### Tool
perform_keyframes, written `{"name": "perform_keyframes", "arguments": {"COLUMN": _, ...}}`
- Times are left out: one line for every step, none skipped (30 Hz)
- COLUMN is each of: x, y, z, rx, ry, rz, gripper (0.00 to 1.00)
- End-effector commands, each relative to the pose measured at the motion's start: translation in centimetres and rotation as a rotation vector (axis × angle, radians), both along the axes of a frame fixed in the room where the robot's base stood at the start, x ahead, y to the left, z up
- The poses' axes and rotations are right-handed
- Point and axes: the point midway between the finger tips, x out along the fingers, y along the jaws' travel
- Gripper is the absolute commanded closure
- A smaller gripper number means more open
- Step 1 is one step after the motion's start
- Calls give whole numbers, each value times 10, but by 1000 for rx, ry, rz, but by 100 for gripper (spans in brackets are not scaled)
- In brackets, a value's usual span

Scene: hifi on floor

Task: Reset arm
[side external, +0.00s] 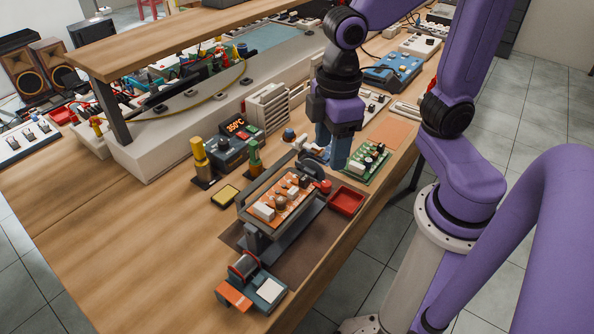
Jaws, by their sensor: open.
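My gripper (333,146) is at the end of my purple arm, pointing down above the workbench. Its grey-blue fingers hang just behind and to the right of a grey board holder (262,238), over the area beside a green circuit board (367,163). It is open, and I see nothing held in it. The holder carries an orange circuit board (281,200) with several parts on it. The gap between the fingertips is hard to see from this side.
A small red tray (346,200) lies close to the gripper on the workbench (140,230). A soldering station (235,141) and a spool stand (244,266) stand nearby. A raised shelf (180,42) spans the back. The front left of the bench is clear.

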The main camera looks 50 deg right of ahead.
Motion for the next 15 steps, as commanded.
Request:
{"name": "perform_keyframes", "arguments": {"x": -17, "y": -8, "z": -3, "rx": 3, "ry": -1, "rz": 27, "gripper": 42}}
{"name": "perform_keyframes", "arguments": {"x": -25, "y": -13, "z": -5, "rx": 3, "ry": 0, "rz": 40, "gripper": 42}}
{"name": "perform_keyframes", "arguments": {"x": -36, "y": -18, "z": -8, "rx": 4, "ry": 1, "rz": 59, "gripper": 42}}
{"name": "perform_keyframes", "arguments": {"x": -42, "y": -22, "z": -10, "rx": 4, "ry": 2, "rz": 71, "gripper": 42}}
{"name": "perform_keyframes", "arguments": {"x": -48, "y": -26, "z": -12, "rx": 6, "ry": 2, "rz": 82, "gripper": 42}}
{"name": "perform_keyframes", "arguments": {"x": -55, "y": -30, "z": -15, "rx": 6, "ry": 3, "rz": 94, "gripper": 42}}
{"name": "perform_keyframes", "arguments": {"x": -60, "y": -33, "z": -16, "rx": 6, "ry": 3, "rz": 102, "gripper": 42}}
{"name": "perform_keyframes", "arguments": {"x": -63, "y": -35, "z": -17, "rx": 7, "ry": 4, "rz": 109, "gripper": 42}}
{"name": "perform_keyframes", "arguments": {"x": -67, "y": -38, "z": -19, "rx": 6, "ry": 4, "rz": 115, "gripper": 42}}
{"name": "perform_keyframes", "arguments": {"x": -69, "y": -39, "z": -20, "rx": 7, "ry": 5, "rz": 119, "gripper": 42}}
{"name": "perform_keyframes", "arguments": {"x": -71, "y": -40, "z": -20, "rx": 7, "ry": 5, "rz": 122, "gripper": 42}}
{"name": "perform_keyframes", "arguments": {"x": -73, "y": -41, "z": -21, "rx": 7, "ry": 5, "rz": 125, "gripper": 42}}
{"name": "perform_keyframes", "arguments": {"x": -73, "y": -42, "z": -21, "rx": 7, "ry": 5, "rz": 126, "gripper": 42}}
{"name": "perform_keyframes", "arguments": {"x": -74, "y": -42, "z": -21, "rx": 7, "ry": 5, "rz": 127, "gripper": 42}}
{"name": "perform_keyframes", "arguments": {"x": -74, "y": -42, "z": -21, "rx": 7, "ry": 5, "rz": 127, "gripper": 42}}
